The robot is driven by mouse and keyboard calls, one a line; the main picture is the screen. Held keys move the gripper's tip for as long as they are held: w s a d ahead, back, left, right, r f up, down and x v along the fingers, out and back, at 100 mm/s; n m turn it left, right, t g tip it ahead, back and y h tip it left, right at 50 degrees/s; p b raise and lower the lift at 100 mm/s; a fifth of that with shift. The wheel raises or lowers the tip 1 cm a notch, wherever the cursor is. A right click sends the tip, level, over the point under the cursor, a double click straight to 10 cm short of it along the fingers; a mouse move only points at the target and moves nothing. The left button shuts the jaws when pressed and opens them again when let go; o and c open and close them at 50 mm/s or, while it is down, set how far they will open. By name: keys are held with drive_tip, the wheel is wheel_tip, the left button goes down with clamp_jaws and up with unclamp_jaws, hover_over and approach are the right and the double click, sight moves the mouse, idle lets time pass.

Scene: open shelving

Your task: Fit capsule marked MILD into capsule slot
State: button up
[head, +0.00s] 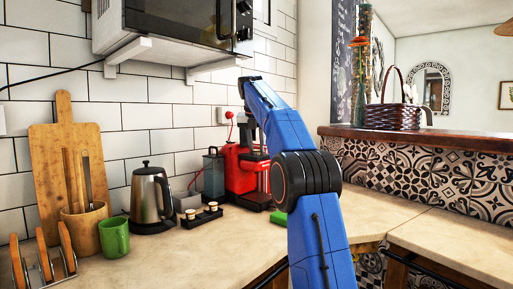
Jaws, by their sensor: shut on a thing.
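The red coffee machine (232,171) stands on the counter against the tiled wall, partly hidden by my blue arm. A capsule slot cannot be made out on it. Small capsules (214,206) sit in a dark holder (203,218) to the left of the machine. Their markings are too small to read, so I cannot tell which is MILD. My arm rises in front of the machine and its far end reaches up beside the machine's top.
A steel kettle (151,194), a green mug (114,236), a wooden utensil pot (84,225) and a cutting board (58,150) stand left. A microwave (178,25) hangs above. A green item (278,218) lies by my arm. The front counter (190,255) is clear.

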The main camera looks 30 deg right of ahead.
drive_tip(key=shift+f, duration=0.7)
drive_tip(key=o, duration=1.1)
drive_tip(key=shift+c, duration=0.2)
drive_tip(key=shift+o, duration=0.2)
drive_tip(key=shift+r, duration=0.2)
drive_tip(key=shift+w+v, duration=0.15)
drive_tip(key=shift+v, duration=1.35)
drive_tip(key=shift+w+v, duration=0.1)
drive_tip(key=shift+v, duration=1.35)
drive_tip(key=s+a, duration=0.7)
drive_tip(key=s, duration=0.2)
drive_tip(key=shift+a+r, duration=0.2)
drive_tip(key=shift+a, duration=0.15)
drive_tip(key=shift+s, duration=0.15)
